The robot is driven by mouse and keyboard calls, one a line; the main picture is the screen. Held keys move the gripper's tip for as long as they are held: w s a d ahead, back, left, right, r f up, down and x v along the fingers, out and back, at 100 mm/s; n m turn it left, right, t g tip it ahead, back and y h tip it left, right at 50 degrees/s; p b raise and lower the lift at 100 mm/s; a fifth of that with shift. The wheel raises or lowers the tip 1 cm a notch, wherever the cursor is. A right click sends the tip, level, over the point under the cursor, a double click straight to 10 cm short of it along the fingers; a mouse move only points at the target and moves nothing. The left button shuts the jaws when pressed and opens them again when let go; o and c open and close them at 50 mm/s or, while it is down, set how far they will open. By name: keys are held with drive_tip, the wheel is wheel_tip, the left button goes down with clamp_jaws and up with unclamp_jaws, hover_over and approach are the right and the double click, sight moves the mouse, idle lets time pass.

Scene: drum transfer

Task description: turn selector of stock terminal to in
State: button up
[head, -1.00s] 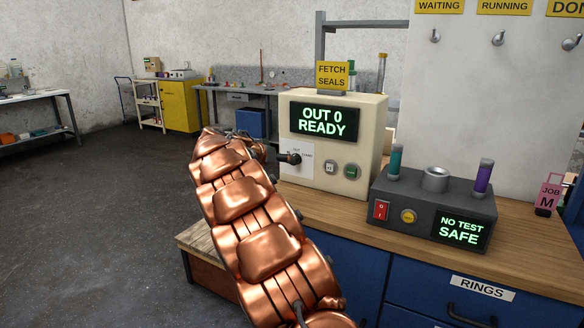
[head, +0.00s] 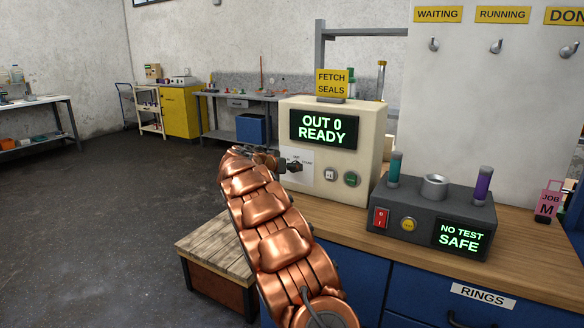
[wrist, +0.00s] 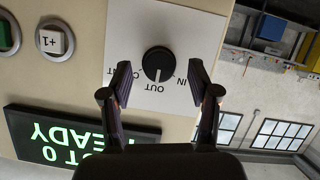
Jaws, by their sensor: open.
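The stock terminal (head: 364,135) is a cream box on the bench, and its screen reads "OUT 0 READY". Its selector (head: 294,167) is a black knob on a white plate. In the wrist view, which is upside down, the selector (wrist: 158,64) has its white mark at "OUT". The label "IN" (wrist: 181,81) is on the right in that view, and a third label is partly hidden by a finger. My gripper (wrist: 160,78) is open, with one finger on each side of the knob and gaps between. In the head view, my arm partly hides my gripper (head: 279,161).
A +1 button (wrist: 52,40) and a green button (head: 351,179) sit beside the selector plate. A dark test box (head: 435,215) stands right of the terminal on the wooden bench. A low wooden-topped stand (head: 215,250) is at the left. The floor further left is clear.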

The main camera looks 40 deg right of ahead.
drive_tip(key=shift+x, duration=0.8)
drive_tip(key=c, duration=1.2)
drive_tip(key=shift+o, duration=0.2)
drive_tip(key=shift+w+f+n+g+h+p, duration=0.1)
drive_tip(key=shift+n+g+h+p, duration=0.6)
drive_tip(key=shift+n, duration=1.4)
drive_tip(key=shift+w+f+n+g+h+p, duration=0.15)
drive_tip(key=shift+n+g+h, duration=0.65)
drive_tip(key=shift+n+g, duration=1)
drive_tip(key=shift+r+n+t, duration=0.1)
drive_tip(key=shift+n+t, duration=0.2)
drive_tip(key=shift+n, duration=0.2)
